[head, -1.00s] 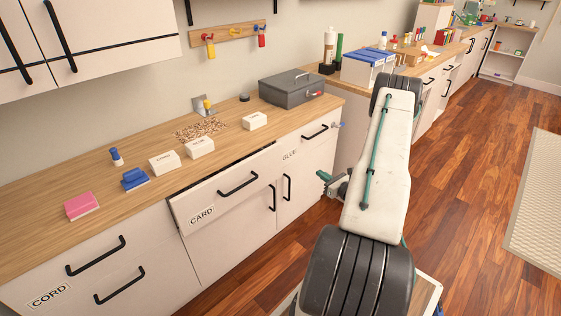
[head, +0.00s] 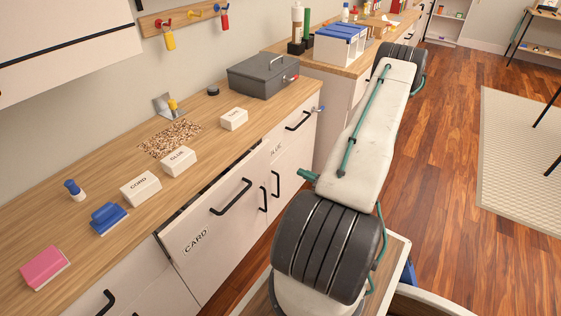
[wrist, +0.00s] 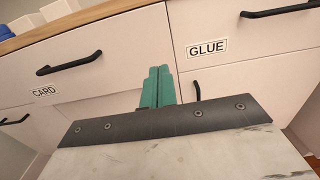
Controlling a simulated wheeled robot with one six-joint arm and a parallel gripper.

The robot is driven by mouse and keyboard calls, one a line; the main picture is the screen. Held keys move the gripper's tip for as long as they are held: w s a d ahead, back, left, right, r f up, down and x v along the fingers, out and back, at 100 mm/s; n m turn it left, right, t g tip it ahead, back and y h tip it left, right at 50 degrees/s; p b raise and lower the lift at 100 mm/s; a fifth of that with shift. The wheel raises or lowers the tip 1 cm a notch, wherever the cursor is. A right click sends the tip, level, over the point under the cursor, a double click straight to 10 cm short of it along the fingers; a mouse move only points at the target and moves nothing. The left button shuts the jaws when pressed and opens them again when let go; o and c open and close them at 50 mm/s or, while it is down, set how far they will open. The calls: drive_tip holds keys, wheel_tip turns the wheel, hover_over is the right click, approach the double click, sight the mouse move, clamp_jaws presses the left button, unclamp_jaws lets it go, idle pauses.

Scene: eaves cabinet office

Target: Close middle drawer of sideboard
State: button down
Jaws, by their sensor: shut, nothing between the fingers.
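The middle drawer (head: 212,212), labelled CARD, stands slightly open in the head view. A dark gap runs along its top edge under the sideboard's wooden top. In the wrist view its white front (wrist: 95,60) and black handle (wrist: 69,63) are at the left. My gripper (wrist: 158,84) is shut and empty, its teal fingers pointing toward the cabinet fronts near the seam between the CARD and GLUE fronts. I cannot tell whether it touches them. In the head view most of my gripper is hidden behind my arm.
The GLUE drawer (head: 290,132) is right of the CARD drawer. Open wooden floor (head: 455,140) lies to the right.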

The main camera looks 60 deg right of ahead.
sight(267, 157)
drive_tip(key=w, duration=1.3)
drive_tip(key=shift+w+a, duration=0.25)
drive_tip(key=shift+w, duration=0.05)
